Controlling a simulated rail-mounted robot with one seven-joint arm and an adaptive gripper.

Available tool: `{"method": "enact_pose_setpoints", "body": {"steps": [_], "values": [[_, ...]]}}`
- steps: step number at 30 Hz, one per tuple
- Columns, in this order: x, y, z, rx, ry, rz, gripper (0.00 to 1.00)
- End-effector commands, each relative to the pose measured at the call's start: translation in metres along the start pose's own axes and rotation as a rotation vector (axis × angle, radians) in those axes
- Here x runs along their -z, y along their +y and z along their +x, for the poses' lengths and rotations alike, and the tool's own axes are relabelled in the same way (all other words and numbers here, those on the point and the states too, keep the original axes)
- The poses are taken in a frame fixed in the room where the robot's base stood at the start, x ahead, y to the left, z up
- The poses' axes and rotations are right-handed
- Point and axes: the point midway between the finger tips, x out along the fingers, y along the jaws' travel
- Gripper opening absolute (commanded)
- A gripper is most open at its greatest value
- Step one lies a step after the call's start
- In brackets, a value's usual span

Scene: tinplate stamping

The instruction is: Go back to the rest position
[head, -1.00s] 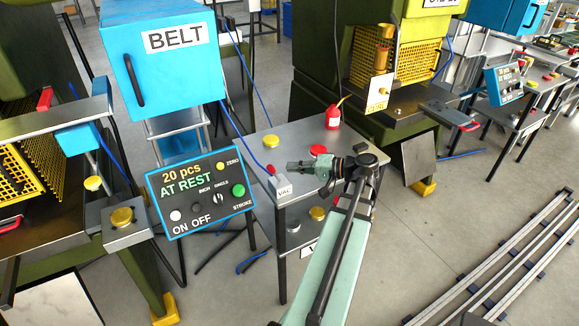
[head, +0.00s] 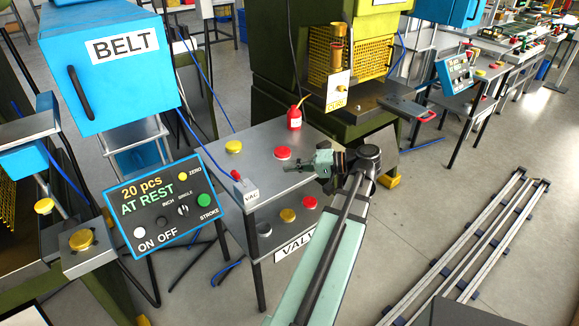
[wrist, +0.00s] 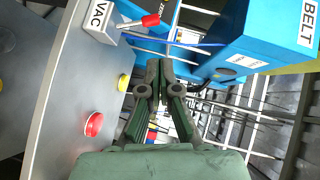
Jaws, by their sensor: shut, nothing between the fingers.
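My gripper (head: 292,166) is held out over the grey metal table (head: 262,178), with its fingers pointing left in the head view. In the wrist view my gripper (wrist: 153,70) is shut and empty, its fingertips together. My arm runs from the bottom of the head view up to the wrist. The fingers are near the red button (head: 282,153) on the table top but appear apart from it. No object is held.
The control panel (head: 164,207) reading "20 pcs AT REST" stands left of the table. A VAC box (head: 246,193) is at the table's corner, a red bottle (head: 294,118) at its back. The blue BELT cabinet (head: 105,80) and green press (head: 270,60) stand behind. Rails (head: 470,250) cross the right floor.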

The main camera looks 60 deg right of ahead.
Motion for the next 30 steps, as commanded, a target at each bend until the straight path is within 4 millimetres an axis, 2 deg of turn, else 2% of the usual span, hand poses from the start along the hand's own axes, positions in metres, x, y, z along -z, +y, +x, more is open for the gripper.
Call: {"method": "enact_pose_setpoints", "body": {"steps": [8, 13, 16, 21, 23, 26, 30], "values": [[0.005, 0.005, 0.0, -0.022, 0.023, 0.024, 0.0], [0.01, 0.036, -0.002, -0.161, 0.074, 0.089, 0.0], [0.004, 0.074, 0.003, -0.273, 0.094, 0.156, 0.0], [-0.019, 0.135, 0.045, -0.437, 0.041, 0.237, 0.0], [-0.03, 0.154, 0.063, -0.488, 0.012, 0.254, 0.0], [-0.053, 0.184, 0.094, -0.573, -0.049, 0.274, 0.0], [-0.096, 0.225, 0.141, -0.7, -0.159, 0.276, 0.0]]}}
